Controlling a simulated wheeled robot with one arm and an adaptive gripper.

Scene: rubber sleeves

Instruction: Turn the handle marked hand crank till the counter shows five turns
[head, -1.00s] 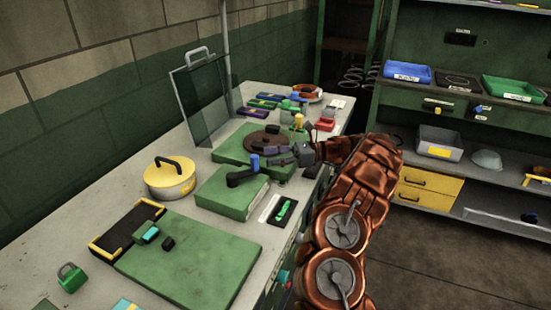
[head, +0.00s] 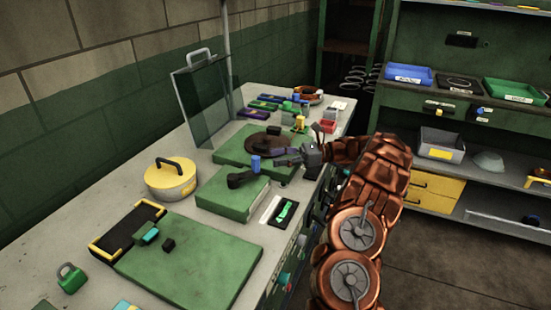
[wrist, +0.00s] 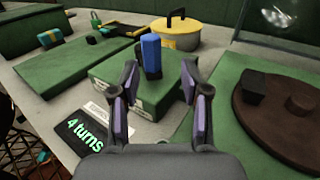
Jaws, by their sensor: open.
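The hand crank stands on a green block (head: 233,193), with a dark crank arm (head: 240,179) and an upright blue handle (head: 255,163). The blue handle (wrist: 151,56) also shows in the wrist view, between and beyond my fingertips, with no contact visible. The black counter (wrist: 84,134) reads "4 turns" in green; it lies beside the block in the head view (head: 286,212), too small to read there. My gripper (head: 282,157) is open and empty, to the right of the handle; its two fingers (wrist: 158,82) are apart in the wrist view.
A brown disc (wrist: 290,115) on a green base stands close to my gripper. A yellow pot (head: 170,180) with a black handle and a clear upright panel (head: 206,98) stand behind.

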